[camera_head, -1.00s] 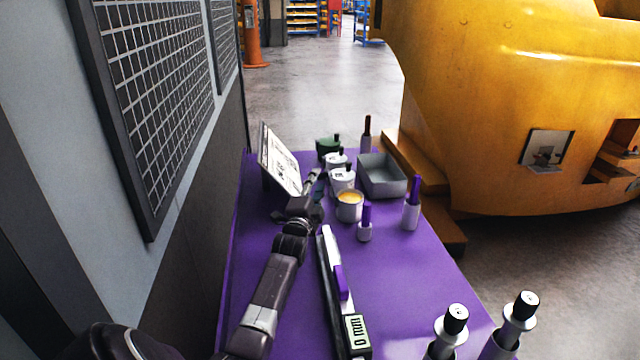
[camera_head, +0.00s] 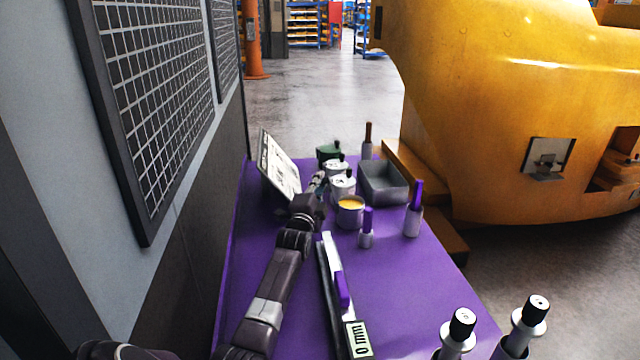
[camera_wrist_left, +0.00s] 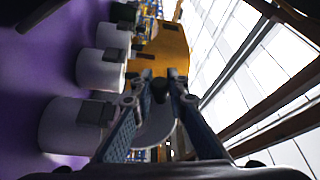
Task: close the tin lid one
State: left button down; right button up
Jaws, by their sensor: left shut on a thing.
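An open white tin (camera_head: 350,218) with yellow content stands on the purple table. Beyond it stand white tins with black knobs on top, one nearer (camera_head: 342,193) and one farther (camera_head: 335,168), and a dark green tin (camera_head: 328,152). My left gripper (camera_head: 319,181) is left of the nearer white tin. In the left wrist view, my left gripper (camera_wrist_left: 160,90) is shut on a dark knob above a grey disc (camera_wrist_left: 155,128), apparently a lid. Which tin is one cannot be read. My right gripper is not in view.
A grey tray (camera_head: 383,190) stands right of the tins. Purple-topped bottles (camera_head: 413,220) and (camera_head: 366,236) stand nearby. A tilted board (camera_head: 278,167) is at the left edge. A long gauge (camera_head: 343,290) lies in front. A yellow casting (camera_head: 490,110) is at the right.

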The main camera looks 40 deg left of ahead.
aim_at(329, 180)
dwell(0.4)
pick_arm(q)
jog(key=shift+w+d+r+m+h+p, duration=0.25)
jog(key=shift+r+m+p, duration=0.2)
jog(key=shift+m+p, duration=0.4)
jog(key=shift+w+d+r+m+g+h+p, duration=0.3)
jog(key=shift+w+m+g+p, duration=0.25)
jog(key=shift+m+p, duration=0.5)
jog(key=shift+w+d+r+m+g+p, duration=0.15)
jog(key=shift+w+d+m+g+p, duration=0.3)
jog(key=shift+p, duration=0.55)
jog(key=shift+w+d+m+p, duration=0.4)
jog(key=shift+m+p, duration=0.2)
jog(key=shift+m, duration=0.25)
